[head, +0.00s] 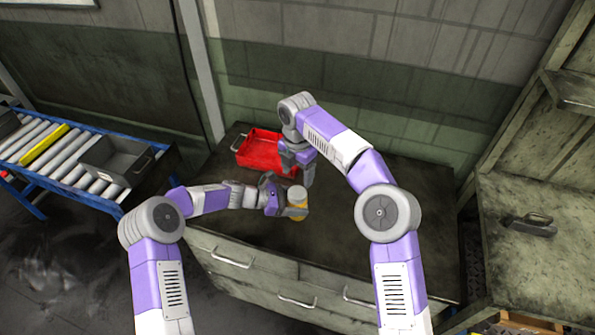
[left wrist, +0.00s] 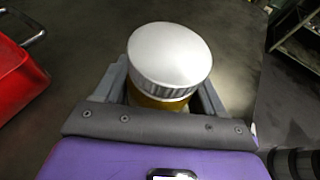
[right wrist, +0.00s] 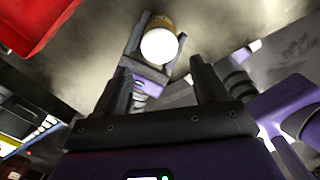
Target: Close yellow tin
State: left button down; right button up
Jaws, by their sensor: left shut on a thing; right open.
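The yellow tin (head: 301,213) is upright over the dark worktop, with a round white lid (head: 297,192) on top. In the left wrist view the ridged lid (left wrist: 170,55) sits over the yellow body (left wrist: 158,102); I cannot tell how tightly it is on. My left gripper (head: 293,209) is shut on the tin's body from the left, below the lid. My right gripper (head: 298,168) is open and empty, pointing down above and slightly behind the tin. In the right wrist view the lid (right wrist: 159,46) lies beyond the open fingers (right wrist: 160,85), apart from them.
A red tray (head: 262,150) stands at the back left of the worktop (head: 345,240). A roller conveyor (head: 60,160) with a grey bin (head: 112,160) is to the left. A side bench (head: 540,255) with a dark tool (head: 530,224) is at right. The worktop's right part is clear.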

aim_at(297, 193)
dwell(0.3)
jog(key=shift+f, duration=4)
jog(key=shift+c, duration=0.3)
jog(key=c, duration=0.8)
jog(key=m, duration=0.7)
jog(key=shift+c, duration=0.2)
jog(key=m, duration=0.7)
jog(key=shift+m, duration=0.4)
jog(key=o, duration=1.2)
jog(key=shift+o, duration=0.2)
